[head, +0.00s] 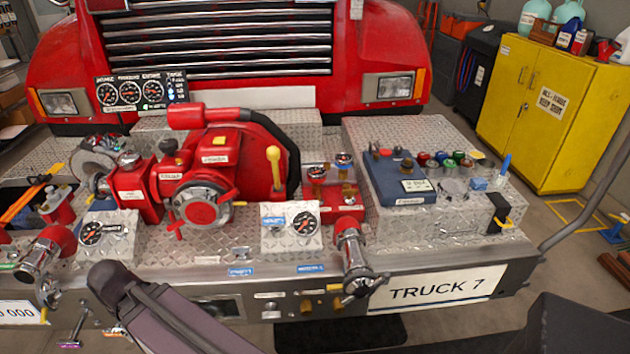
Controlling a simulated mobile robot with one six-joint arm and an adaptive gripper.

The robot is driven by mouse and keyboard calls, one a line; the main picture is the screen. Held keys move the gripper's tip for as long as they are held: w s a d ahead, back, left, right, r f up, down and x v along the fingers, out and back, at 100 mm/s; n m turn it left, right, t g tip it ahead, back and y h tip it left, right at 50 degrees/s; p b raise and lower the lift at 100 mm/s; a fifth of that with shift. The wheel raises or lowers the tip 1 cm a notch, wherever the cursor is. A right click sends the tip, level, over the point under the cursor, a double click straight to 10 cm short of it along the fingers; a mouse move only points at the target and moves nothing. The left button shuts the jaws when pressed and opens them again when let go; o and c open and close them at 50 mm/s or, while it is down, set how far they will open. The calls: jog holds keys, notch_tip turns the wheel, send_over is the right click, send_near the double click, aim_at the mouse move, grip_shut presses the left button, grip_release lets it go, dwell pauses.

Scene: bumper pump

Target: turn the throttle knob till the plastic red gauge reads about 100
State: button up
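A dark gauge panel (142,92) stands at the back left in the head view, before the truck's grille. It has three round dials; their readings are too small to tell. A small labelled part (177,90) at its right end may be the throttle control, but I cannot read it clearly. Two more round gauges sit on the bumper deck: one at the left (91,233) and one at the centre right (305,223). I cannot tell which gauge is the plastic red one. My arm crosses the bottom left, in front of the bumper; my gripper is not visible.
The red pump engine (205,175) and a yellow-topped lever (274,168) stand mid-deck. Red valve fittings (350,240) project over the front edge at the right. A blue box (400,180) and small coloured items cover the right deck. A yellow cabinet (540,105) stands behind right.

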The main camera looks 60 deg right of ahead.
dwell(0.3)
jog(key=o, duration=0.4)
